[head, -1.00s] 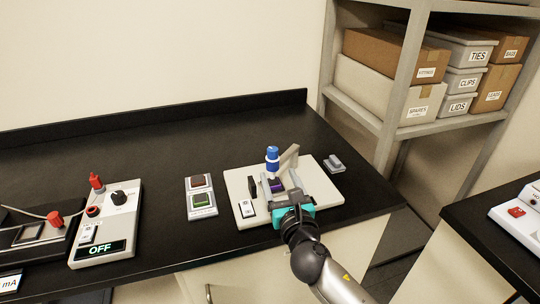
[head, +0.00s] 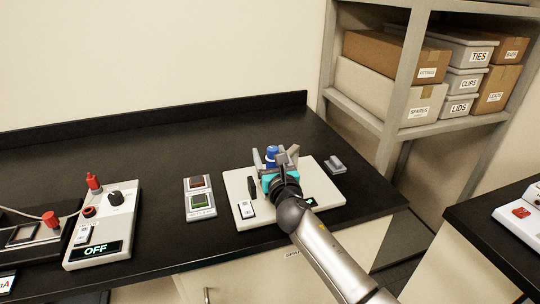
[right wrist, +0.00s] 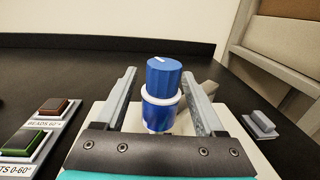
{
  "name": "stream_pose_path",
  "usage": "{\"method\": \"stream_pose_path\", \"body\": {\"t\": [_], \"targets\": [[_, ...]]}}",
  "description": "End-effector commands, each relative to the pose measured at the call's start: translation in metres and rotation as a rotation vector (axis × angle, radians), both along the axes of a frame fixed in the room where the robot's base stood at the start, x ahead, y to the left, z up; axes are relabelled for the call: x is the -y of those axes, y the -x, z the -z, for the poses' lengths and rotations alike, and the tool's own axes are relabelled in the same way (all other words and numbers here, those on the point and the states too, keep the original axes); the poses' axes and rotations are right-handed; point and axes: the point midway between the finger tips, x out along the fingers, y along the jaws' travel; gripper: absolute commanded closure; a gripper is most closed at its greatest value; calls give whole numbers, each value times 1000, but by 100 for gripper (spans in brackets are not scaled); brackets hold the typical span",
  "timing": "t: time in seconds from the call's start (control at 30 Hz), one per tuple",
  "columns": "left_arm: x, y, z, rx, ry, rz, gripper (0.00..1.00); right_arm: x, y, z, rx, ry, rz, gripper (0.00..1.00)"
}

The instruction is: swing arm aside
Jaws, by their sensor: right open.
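The stylus profiler is a pale plate (head: 237,183) on the black bench, with a blue knob-topped post (head: 271,152) on it. The post has a white collar and stands upright in the right wrist view (right wrist: 163,80). A beige arm (right wrist: 207,87) shows partly behind the post and my right finger. My right gripper (head: 274,156) is open, with one finger on each side of the blue post in the right wrist view. I cannot tell whether either finger touches it. My gripper's body hides much of the plate's middle. My left gripper is not in view.
Left of the plate is a holder with a red-brown pad (head: 197,182) and a green pad (head: 201,201). A control box (head: 105,224) reading OFF stands farther left. A small grey block (head: 335,165) lies at right. Shelves (head: 390,130) rise behind the bench's right end.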

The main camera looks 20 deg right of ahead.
Motion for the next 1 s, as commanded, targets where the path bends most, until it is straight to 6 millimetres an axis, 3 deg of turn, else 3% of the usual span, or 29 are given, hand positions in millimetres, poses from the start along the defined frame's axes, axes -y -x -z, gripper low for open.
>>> {"method": "stream_pose_path", "body": {"t": [0.1,0.73,1.0], "targets": [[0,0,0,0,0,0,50,0,0,0,0,0,0,30],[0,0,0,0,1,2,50,0,0,0,0,1,0,100],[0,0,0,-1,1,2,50,0,0,0,-1,1,0,100]]}}
